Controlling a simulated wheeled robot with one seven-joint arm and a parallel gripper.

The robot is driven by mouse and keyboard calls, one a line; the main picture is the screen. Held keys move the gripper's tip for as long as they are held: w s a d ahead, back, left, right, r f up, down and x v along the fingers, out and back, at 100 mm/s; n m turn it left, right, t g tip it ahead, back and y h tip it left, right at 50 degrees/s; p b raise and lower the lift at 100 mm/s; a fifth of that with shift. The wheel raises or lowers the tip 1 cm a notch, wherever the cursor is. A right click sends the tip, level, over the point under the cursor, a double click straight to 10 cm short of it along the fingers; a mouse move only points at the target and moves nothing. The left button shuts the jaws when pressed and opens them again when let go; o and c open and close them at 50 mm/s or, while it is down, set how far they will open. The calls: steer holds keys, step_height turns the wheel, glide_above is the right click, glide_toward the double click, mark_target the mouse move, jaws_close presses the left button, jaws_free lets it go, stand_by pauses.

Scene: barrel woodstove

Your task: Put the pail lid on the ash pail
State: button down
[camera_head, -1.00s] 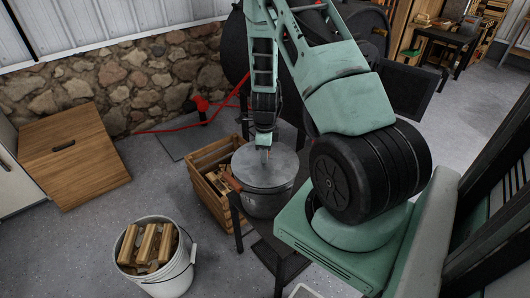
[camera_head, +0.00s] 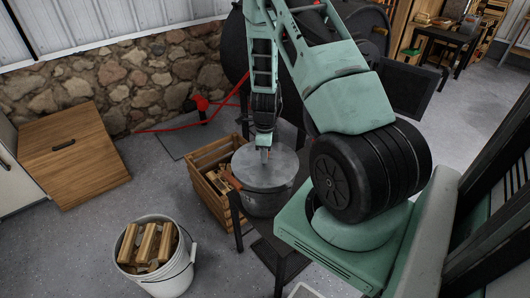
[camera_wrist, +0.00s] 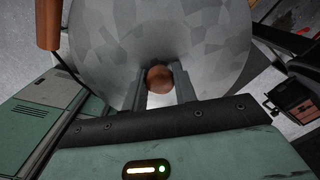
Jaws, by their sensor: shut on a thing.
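The pail lid (camera_head: 282,167) is a round grey metal disc on top of the ash pail (camera_head: 264,205), a grey metal pail on a dark stand. In the head view the lid covers the pail's mouth; I cannot tell whether it is fully seated. My gripper (camera_head: 264,156) points down at the lid's middle. In the wrist view the gripper (camera_wrist: 160,82) is shut on the lid's round brown knob (camera_wrist: 160,78), and the galvanized lid (camera_wrist: 205,45) fills the upper middle. The pail's brown handle grip (camera_wrist: 48,25) shows at the upper left.
A wooden crate (camera_head: 215,202) stands just left of the pail. A white bucket of split wood (camera_head: 176,274) is on the floor at the front left. The black barrel stove (camera_head: 232,50) is behind my arm. Floor around the bucket is clear.

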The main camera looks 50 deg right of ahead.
steer(key=c, duration=0.7)
jaws_free()
steer(key=shift+r+p, duration=3.05)
steer(key=shift+r, duration=0.55)
step_height(320, 180, up, 17)
steer(key=shift+r, duration=0.15)
